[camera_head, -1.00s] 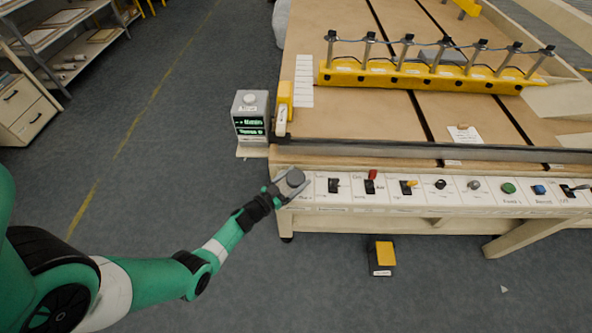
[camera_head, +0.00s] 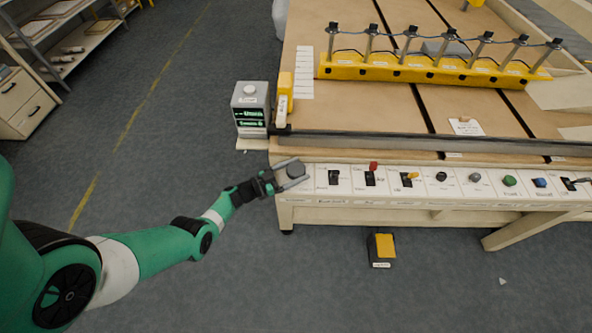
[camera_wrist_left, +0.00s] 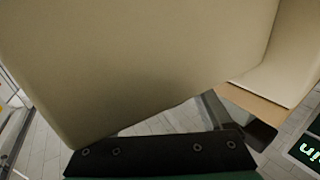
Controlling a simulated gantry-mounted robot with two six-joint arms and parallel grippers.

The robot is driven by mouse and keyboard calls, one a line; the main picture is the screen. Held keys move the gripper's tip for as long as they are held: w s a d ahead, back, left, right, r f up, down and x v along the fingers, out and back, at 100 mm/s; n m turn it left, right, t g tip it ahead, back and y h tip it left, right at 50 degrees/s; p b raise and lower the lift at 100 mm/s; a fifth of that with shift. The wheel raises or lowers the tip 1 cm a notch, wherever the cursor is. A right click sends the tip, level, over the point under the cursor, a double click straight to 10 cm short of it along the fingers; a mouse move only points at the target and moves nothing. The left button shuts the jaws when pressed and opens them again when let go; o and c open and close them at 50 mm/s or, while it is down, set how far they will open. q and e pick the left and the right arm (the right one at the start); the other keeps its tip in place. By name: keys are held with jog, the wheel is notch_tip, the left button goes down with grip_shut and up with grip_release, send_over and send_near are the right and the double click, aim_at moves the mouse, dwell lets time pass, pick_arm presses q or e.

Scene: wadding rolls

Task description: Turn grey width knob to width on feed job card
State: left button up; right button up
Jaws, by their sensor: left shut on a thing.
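In the left wrist view, pale surfaces fill most of the picture and the knob cannot be made out. A small white card (camera_head: 467,127) lies on the tabletop; its writing is too small to read. My right gripper is not in view.
A grey box with a green display (camera_head: 250,115) stands at the table's left corner. A yellow-topped pedal (camera_head: 382,249) is on the floor.

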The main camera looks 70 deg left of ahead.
pick_arm(q)
jog(key=o, duration=1.2)
jog(key=shift+c, duration=0.2)
